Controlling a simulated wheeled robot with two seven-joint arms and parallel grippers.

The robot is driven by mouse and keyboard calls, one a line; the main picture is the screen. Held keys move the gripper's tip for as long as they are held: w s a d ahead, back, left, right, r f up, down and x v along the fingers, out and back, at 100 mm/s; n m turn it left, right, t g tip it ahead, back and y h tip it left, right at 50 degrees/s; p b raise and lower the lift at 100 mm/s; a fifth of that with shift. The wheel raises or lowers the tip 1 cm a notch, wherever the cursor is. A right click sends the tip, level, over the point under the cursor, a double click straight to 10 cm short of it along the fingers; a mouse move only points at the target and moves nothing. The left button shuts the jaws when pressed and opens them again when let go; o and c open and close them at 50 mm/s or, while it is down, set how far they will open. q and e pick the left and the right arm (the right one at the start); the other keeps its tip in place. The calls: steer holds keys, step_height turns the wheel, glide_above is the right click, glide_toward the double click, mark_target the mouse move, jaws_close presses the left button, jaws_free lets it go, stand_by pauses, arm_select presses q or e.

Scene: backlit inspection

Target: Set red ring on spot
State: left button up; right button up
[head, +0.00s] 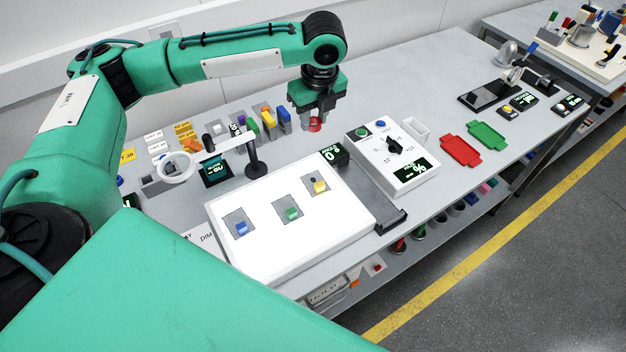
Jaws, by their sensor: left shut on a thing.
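My left gripper (316,128) points down above the back of the bench, behind the lit white panel. It is shut on a small red piece, the red ring (316,124), which shows between the fingertips and looks clear of the bench. The gripper hides part of the ring. The lit white panel (330,240) carries grey squares with a blue piece (241,228), a green piece (292,213) and a yellow piece (320,187). I cannot tell which mark is the spot. My right gripper is not in view.
A white control box (405,180) with a knob stands right of the panel. A ring-headed stand (254,160) is at the panel's back left. A red tray (460,151) and a green tray (487,135) lie farther right. Small coloured items line the back.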

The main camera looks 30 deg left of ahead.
arm_select(q)
steer(key=shift+w+a+m, duration=0.15)
steer(key=shift+m, duration=0.25)
steer(key=p, duration=0.4)
glide_above(313, 180)
step_height(313, 180, down, 15)
steer(key=shift+r, duration=0.2)
step_height(313, 180, down, 5)
steer(key=shift+r+p, duration=0.1)
steer(key=shift+p, duration=0.3)
steer(key=shift+f, duration=0.2)
steer(key=shift+f, duration=0.15)
steer(key=o, duration=0.9)
steer(key=shift+o, duration=0.2)
